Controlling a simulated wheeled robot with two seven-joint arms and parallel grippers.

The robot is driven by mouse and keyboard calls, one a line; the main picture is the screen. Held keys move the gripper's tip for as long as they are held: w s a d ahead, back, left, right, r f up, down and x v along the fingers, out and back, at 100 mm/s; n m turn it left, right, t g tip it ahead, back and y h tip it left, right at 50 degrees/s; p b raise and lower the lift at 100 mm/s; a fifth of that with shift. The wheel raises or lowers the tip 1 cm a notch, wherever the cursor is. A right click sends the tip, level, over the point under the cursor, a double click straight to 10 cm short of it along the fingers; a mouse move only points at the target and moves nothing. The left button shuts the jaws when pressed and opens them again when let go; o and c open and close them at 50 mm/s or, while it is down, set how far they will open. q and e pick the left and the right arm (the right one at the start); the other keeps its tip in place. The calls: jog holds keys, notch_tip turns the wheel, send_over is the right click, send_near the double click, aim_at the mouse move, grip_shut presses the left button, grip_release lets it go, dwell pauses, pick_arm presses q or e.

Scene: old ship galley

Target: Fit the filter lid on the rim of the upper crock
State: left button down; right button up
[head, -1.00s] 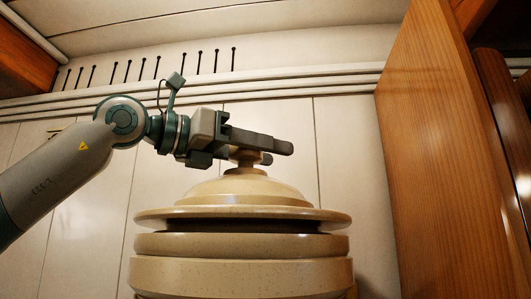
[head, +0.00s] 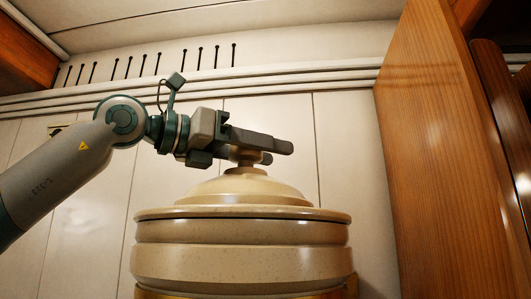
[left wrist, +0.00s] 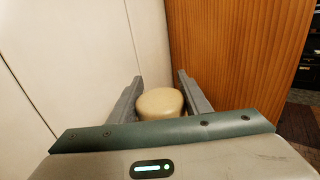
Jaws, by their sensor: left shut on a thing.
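The filter lid (head: 245,190) is a cream dome with a wide flange and a knob on top. It lies level over the upper crock (head: 240,262), a speckled cream round vessel. The flange appears to touch the crock's rim, with no open gap along the front; the back of the rim is hidden. My left gripper (head: 280,152) comes in from the left and is shut on the lid's knob. In the left wrist view the knob (left wrist: 160,103) sits between the two fingers. My right gripper is not in view.
A tall wooden panel (head: 450,150) stands to the right of the crock. A pale planked wall (head: 70,210) with a rail and slots is behind. A brass-coloured edge (head: 240,293) shows below the crock. There is free room between crock and panel.

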aim_at(230, 146)
pick_arm(q)
jog(key=shift+f, duration=0.1)
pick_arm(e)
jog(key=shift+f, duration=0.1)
pick_arm(q)
jog(key=c, duration=0.9)
grip_release()
jog(key=shift+c, duration=0.2)
jog(key=shift+o, duration=0.3)
jog(key=shift+s, duration=0.15)
jog(key=shift+f, duration=0.15)
jog(key=shift+a, duration=0.25)
jog(key=b+v, duration=0.3)
jog(key=v, duration=0.7)
jog(key=shift+s, duration=0.1)
jog(key=v, duration=0.7)
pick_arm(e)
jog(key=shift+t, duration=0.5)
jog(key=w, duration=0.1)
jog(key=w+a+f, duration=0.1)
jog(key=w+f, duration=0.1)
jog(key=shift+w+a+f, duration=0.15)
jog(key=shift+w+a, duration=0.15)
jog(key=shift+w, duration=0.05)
